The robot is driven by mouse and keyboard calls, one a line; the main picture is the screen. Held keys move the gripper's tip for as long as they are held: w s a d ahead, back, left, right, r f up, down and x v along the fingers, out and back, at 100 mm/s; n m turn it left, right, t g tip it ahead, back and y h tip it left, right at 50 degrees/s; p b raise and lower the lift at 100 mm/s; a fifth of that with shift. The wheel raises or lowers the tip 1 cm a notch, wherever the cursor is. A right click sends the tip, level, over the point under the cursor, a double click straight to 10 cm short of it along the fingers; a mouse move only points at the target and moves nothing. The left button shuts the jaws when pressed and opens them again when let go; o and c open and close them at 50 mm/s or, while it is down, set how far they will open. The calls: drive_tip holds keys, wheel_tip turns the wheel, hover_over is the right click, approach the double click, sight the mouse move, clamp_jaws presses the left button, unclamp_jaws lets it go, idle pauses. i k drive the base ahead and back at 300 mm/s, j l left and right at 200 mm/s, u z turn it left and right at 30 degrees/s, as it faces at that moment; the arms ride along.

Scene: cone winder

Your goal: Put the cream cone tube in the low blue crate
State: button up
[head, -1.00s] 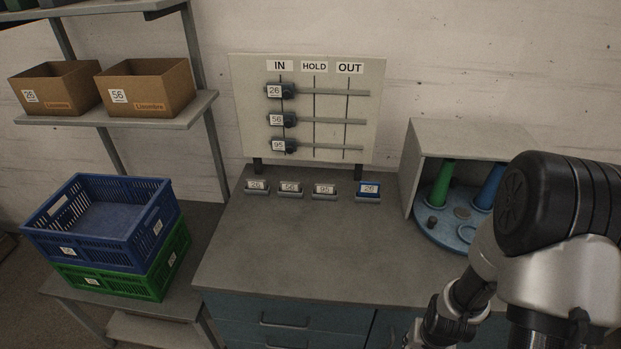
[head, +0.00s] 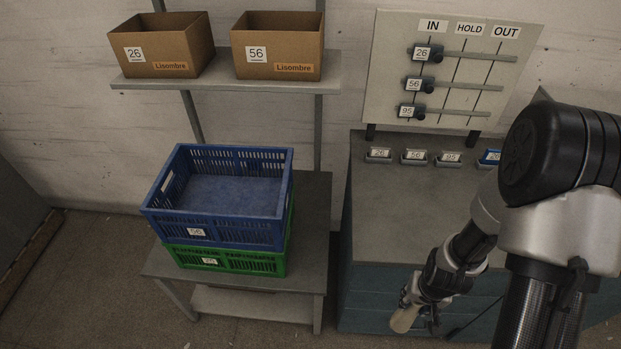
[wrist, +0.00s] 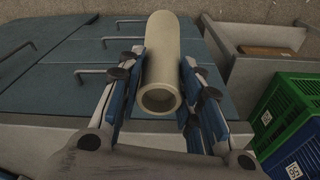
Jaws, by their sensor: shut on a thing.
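My gripper (wrist: 163,85) is shut on the cream cone tube (wrist: 160,97), one finger on each side of it, with its open end toward the wrist camera. In the head view the tube (head: 404,318) shows at the end of my arm, in front of the drawer cabinet; the fingers are small there. The low blue crate (head: 215,232) is empty inside and labelled 56. It sits on top of a green crate (head: 230,262) on a low stand, left of my gripper and apart from it. Both crates also show at the right edge of the wrist view.
Cardboard boxes 26 (head: 163,45) and 56 (head: 277,46) stand on a shelf (head: 225,85) above the crates. The cabinet top (head: 405,210) is right of the crates, with small labelled holders and a slider board (head: 440,75) behind. Floor is open at left.

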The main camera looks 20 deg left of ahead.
sight(208, 204)
drive_tip(key=j, duration=0.5)
drive_tip(key=k+j, duration=0.15)
drive_tip(key=j, duration=0.85)
drive_tip(key=k+j, duration=0.15)
drive_tip(key=j, duration=0.85)
drive_tip(key=k+z, duration=0.05)
